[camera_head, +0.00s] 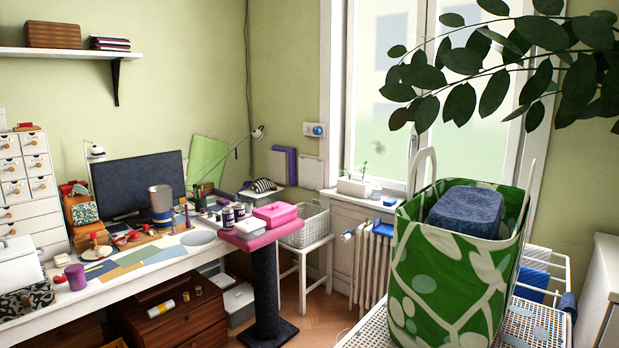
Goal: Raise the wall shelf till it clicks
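A white wall shelf (75,53) is on the green wall at the upper left, its left end cut off by the frame. A black bracket (116,80) shows under its right part. A brown woven box (53,35) and a small stack of dark and red books or cloths (110,44) rest on it. The shelf looks roughly level. Neither of my grippers shows in the head view, so I cannot see any contact with the shelf.
A cluttered white desk (119,285) with a monitor (137,183) stands below the shelf. A pink-topped post (265,285) stands in front. A green patterned bag (435,290) fills the right foreground, with leafy branches above. Some wooden floor is free in the middle.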

